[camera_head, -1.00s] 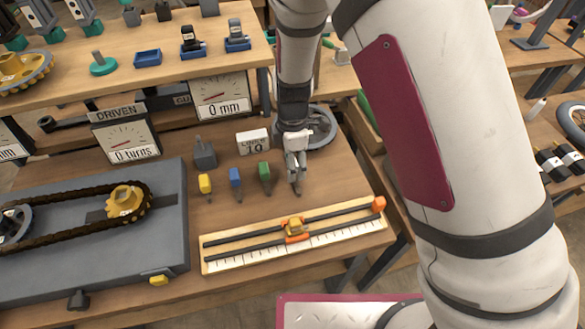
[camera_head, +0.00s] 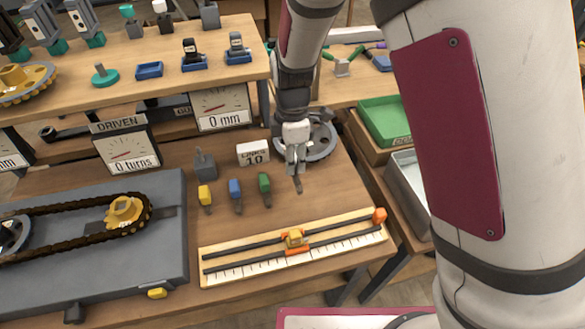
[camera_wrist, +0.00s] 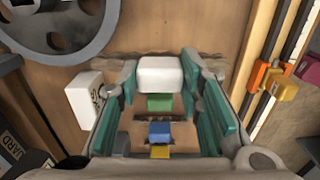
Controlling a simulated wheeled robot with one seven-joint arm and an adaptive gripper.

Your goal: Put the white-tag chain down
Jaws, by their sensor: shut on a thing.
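The white-tag chain shows its white tag (camera_wrist: 160,76) between my gripper's fingers (camera_wrist: 165,92) in the wrist view. My gripper (camera_head: 296,162) is shut on it in the head view, at the right end of the row of tags. A short dark strand (camera_head: 298,185) shows just below the fingertips; I cannot tell whether it touches the table. The tag is mostly hidden by the fingers in the head view. The green tag (camera_head: 264,182), blue tag (camera_head: 235,187) and yellow tag (camera_head: 204,194) lie to the left, each with a dark strand.
A white "LINKS 10" card (camera_head: 252,153) stands behind the green tag. A grey wheel (camera_head: 322,143) lies behind my gripper. A ruler board with an orange slider (camera_head: 295,239) lies in front. A chain drive (camera_head: 80,220) is at left. A green tray (camera_head: 388,120) is at right.

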